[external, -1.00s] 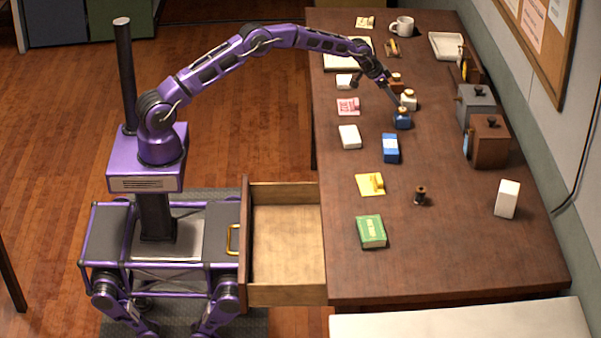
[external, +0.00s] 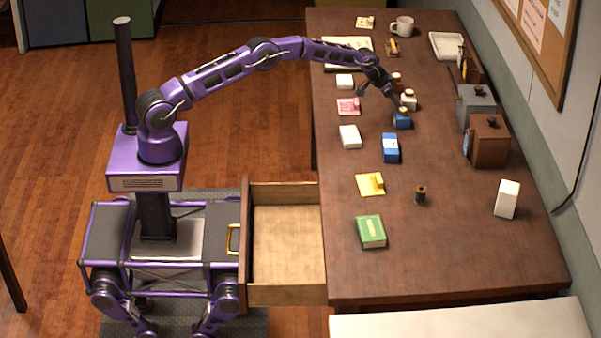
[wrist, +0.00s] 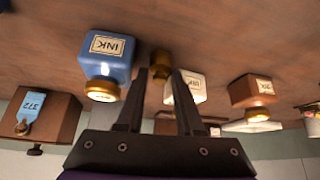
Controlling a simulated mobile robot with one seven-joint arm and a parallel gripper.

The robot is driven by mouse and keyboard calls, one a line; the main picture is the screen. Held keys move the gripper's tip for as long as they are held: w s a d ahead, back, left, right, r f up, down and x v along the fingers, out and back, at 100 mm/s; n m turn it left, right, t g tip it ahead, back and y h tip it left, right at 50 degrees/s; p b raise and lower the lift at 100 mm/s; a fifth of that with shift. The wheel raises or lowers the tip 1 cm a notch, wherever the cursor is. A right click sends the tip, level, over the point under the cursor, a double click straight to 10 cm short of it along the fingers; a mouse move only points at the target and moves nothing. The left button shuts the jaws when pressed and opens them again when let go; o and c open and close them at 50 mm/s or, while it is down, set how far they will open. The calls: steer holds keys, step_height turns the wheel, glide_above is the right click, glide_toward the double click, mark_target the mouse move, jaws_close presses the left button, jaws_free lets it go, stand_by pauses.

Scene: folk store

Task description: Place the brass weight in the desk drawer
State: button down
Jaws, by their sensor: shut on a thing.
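The brass weight (wrist: 160,66) is a small gold-brown piece between my fingertips in the wrist view. My gripper (wrist: 160,72) is shut on it. I cannot tell whether it is clear of the tabletop. In the external view my gripper (external: 393,98) is low over the desk, beside the blue ink bottle (external: 402,119), and the weight is hidden there. The desk drawer (external: 286,298) is pulled out at the desk's left side, near my base, and looks empty.
The blue ink bottle (wrist: 107,55) and a white ink bottle (wrist: 187,86) flank my fingers closely. A brown ink bottle (wrist: 252,90) is farther right. A blue box (external: 390,148), yellow note (external: 370,184) and green book (external: 371,232) lie toward the desk's near end.

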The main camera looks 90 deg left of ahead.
step_height(320, 180, up, 15)
steer(key=m+g+h+p, duration=0.2)
steer(key=m+g+h, duration=0.6)
steer(key=m, duration=1.4)
glide_above(278, 240)
steer(key=a, duration=0.3)
steer(key=f, duration=2.9)
steer(key=shift+w+f+b, duration=0.25)
steer(key=shift+f+b, duration=0.05)
steer(key=shift+b, duration=0.1)
